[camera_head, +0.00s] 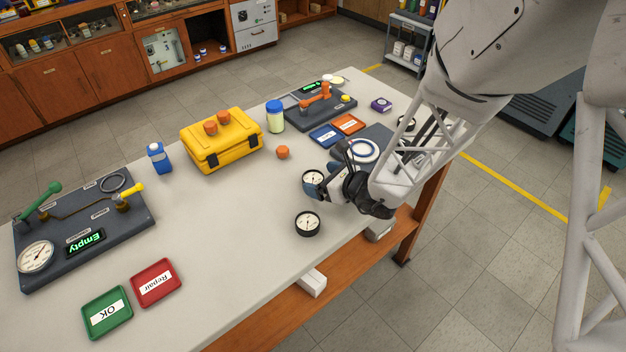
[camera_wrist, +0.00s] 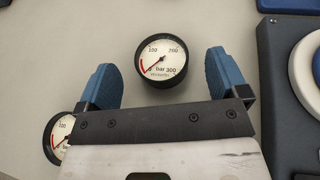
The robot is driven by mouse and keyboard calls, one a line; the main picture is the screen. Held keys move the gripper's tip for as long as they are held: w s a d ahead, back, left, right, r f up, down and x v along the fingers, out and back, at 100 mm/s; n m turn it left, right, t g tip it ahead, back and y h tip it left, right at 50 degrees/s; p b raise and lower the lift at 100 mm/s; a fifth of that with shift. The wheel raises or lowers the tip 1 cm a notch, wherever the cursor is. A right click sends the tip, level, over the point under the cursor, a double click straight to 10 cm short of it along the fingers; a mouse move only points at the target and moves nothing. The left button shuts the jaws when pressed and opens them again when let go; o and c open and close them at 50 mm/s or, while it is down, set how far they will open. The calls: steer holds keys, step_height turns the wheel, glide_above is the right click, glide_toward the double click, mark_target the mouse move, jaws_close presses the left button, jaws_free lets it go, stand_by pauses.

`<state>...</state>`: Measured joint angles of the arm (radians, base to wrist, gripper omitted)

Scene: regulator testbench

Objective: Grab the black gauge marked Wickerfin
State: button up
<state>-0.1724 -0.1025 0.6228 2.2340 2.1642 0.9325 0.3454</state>
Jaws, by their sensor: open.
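A round black-rimmed gauge with a white dial (camera_wrist: 161,61) lies between the blue fingers of my gripper (camera_wrist: 162,72) in the wrist view, with space on both sides. It also shows in the head view (camera_head: 312,177), partly beside my gripper (camera_head: 323,179). A second black gauge (camera_head: 307,223) lies nearer the table's front edge. In the wrist view it is partly hidden behind the left finger (camera_wrist: 58,131). Its maker's name cannot be read. My gripper is open and empty.
A dark board with a white ring (camera_head: 364,151) lies just right of my gripper. An orange cap (camera_head: 283,152) and a yellow case (camera_head: 222,140) stand farther left. Green (camera_head: 107,313) and red (camera_head: 156,282) trays lie at the front left. The table's middle is clear.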

mark_target(313, 177)
steer(key=shift+x, duration=1.6)
steer(key=shift+d, duration=0.1)
steer(key=c, duration=1)
